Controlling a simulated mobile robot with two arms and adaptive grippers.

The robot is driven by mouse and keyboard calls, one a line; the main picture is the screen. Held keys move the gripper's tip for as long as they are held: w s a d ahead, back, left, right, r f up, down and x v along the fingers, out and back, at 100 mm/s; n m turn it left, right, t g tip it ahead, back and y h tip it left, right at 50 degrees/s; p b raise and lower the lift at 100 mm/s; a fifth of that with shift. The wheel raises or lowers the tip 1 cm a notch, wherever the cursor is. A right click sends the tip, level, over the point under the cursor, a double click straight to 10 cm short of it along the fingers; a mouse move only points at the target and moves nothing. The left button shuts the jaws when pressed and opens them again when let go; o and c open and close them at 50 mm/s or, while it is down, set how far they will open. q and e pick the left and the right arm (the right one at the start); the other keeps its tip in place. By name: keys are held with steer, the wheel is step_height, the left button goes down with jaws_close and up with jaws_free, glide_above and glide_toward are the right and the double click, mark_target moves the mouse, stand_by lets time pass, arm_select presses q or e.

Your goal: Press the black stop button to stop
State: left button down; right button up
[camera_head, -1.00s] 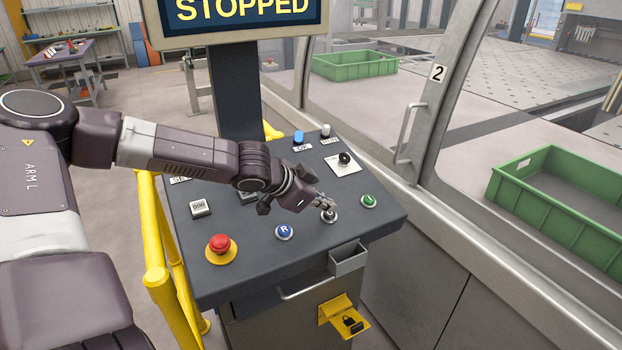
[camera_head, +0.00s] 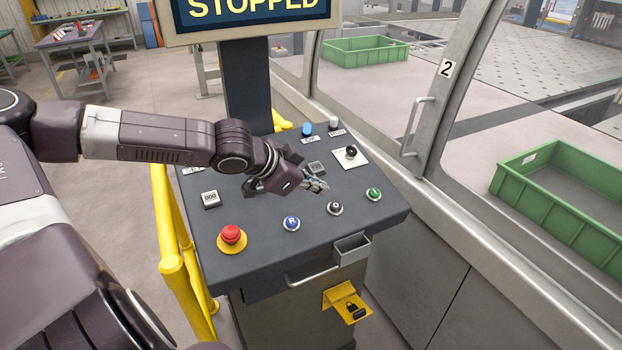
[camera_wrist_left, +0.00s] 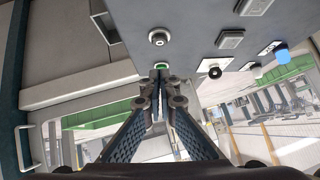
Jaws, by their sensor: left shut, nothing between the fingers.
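The black stop button (camera_head: 335,208) is a small round button with a light ring on the sloped dark console, between the blue R button (camera_head: 291,223) and the green button (camera_head: 374,194). It also shows in the left wrist view (camera_wrist_left: 158,39), uncovered, beyond the fingertips. My left gripper (camera_head: 319,186) is shut and empty, just above the console, behind and a little left of the black button and apart from it. Its fingers also show in the left wrist view (camera_wrist_left: 160,80). The screen (camera_head: 255,8) above the console reads "STOPPED". My right gripper is not in view.
A red emergency button (camera_head: 232,236) on a yellow base sits at the console's front left. A black knob (camera_head: 351,152) on a white plate stands toward the back right. A yellow rail (camera_head: 178,255) runs along the left side. A machine window wall stands at right.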

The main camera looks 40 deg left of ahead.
arm_select(q)
steer(key=v, duration=0.3)
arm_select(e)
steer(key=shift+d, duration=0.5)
arm_select(q)
steer(key=shift+f, duration=0.15)
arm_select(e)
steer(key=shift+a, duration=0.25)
